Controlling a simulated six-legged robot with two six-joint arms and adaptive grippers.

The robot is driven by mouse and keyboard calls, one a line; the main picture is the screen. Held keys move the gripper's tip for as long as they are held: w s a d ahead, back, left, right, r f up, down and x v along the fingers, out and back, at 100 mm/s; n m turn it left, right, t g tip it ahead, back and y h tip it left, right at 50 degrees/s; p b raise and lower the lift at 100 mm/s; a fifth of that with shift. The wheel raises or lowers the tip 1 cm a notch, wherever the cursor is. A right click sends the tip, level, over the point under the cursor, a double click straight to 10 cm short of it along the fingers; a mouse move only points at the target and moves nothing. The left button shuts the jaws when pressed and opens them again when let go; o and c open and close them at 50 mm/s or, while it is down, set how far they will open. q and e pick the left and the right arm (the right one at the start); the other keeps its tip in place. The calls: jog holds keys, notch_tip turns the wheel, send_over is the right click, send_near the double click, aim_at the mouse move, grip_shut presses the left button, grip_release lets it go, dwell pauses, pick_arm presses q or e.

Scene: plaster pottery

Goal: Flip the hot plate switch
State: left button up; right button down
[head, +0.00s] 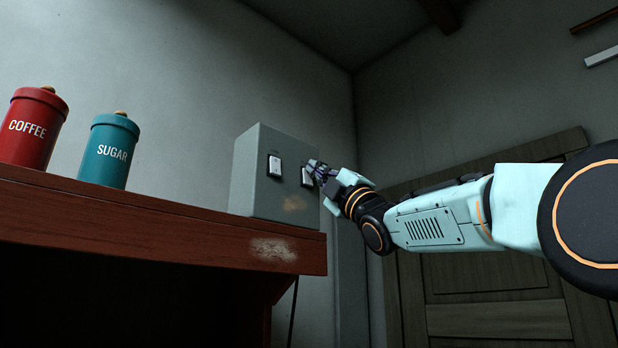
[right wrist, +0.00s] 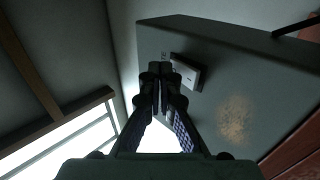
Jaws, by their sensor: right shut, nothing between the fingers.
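A grey-green switch box (head: 250,190) stands at the right end of a reddish wooden shelf. Its front carries two white rocker switches, a left one (head: 274,166) and a right one (head: 306,177). My right gripper (head: 314,170) is shut and empty, with its fingertips at the right switch and partly covering it. In the right wrist view the closed fingers (right wrist: 160,72) point at the box face (right wrist: 225,65), just left of a white switch (right wrist: 186,74). I cannot tell whether they touch it. The switch labels are too small to read. My left gripper is not in view.
The wooden shelf (head: 150,225) runs along the left, with a red COFFEE canister (head: 32,130) and a teal SUGAR canister (head: 108,152) on it. A wooden door (head: 490,300) is behind my right arm. A cord hangs below the shelf's right end.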

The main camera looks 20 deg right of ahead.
jog(key=s+d+b, duration=0.2)
jog(key=s+b, duration=0.4)
jog(key=b, duration=0.1)
jog(key=shift+s, duration=0.3)
dwell(0.4)
jog(key=shift+d, duration=0.15)
jog(key=shift+w+f, duration=0.1)
dwell(0.4)
